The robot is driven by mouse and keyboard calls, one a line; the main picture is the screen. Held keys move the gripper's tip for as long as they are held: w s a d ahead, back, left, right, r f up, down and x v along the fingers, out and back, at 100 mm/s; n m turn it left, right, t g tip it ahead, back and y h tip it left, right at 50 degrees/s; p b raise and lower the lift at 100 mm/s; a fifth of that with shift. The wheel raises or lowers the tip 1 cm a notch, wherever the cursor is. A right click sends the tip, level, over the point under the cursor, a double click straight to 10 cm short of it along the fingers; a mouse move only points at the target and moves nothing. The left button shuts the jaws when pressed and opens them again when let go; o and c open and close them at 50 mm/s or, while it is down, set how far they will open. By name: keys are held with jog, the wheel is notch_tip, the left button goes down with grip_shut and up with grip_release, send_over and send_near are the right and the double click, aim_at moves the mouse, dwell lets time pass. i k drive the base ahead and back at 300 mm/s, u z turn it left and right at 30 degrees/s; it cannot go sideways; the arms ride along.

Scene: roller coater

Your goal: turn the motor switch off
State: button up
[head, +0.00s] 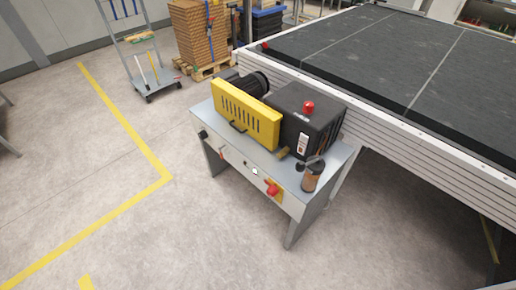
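A red switch handle (271,188) sits on a yellow plate on the front face of a grey machine table. A black box (312,118) on the table carries a red button (308,107) on top and a pale switch panel (303,143) on its front. I cannot tell from labels which of these is the motor switch, nor its position. A black motor (254,82) stands behind a yellow slotted guard (245,113). My gripper is not in view.
A brown jar (312,176) stands at the table's front right corner. A large black-topped bench (380,55) adjoins the table behind and to the right. A cart (148,75) and stacked boxes (200,35) stand farther back. Floor (80,180) at left is clear.

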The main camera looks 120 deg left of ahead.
aim_at(273, 191)
jog(key=u, duration=5.2)
